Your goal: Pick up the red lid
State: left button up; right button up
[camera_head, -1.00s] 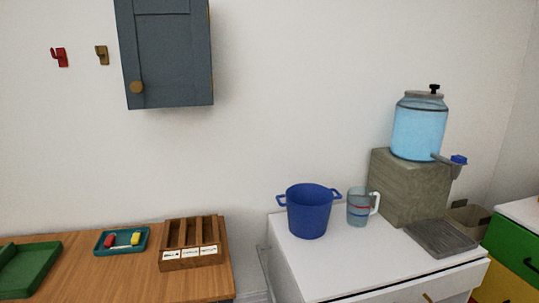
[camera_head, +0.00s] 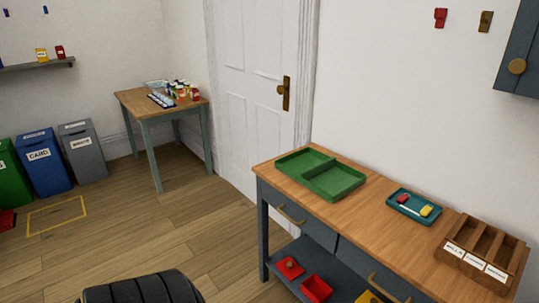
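A flat red piece with a small knob, which looks like the red lid (camera_head: 290,268), lies on the lower shelf of the wooden-topped table. An open red box (camera_head: 316,288) stands on the same shelf just right of it, apart from it. Neither of my grippers is in view.
The table (camera_head: 375,205) bears a green divided tray (camera_head: 340,182), a small teal tray (camera_head: 401,208) and a wooden labelled organizer (camera_head: 448,257). Bins (camera_head: 84,141) line the left wall. Wooden floor (camera_head: 140,225) lies open between.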

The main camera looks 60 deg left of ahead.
aim_at(291, 271)
jog(key=u, duration=1.6)
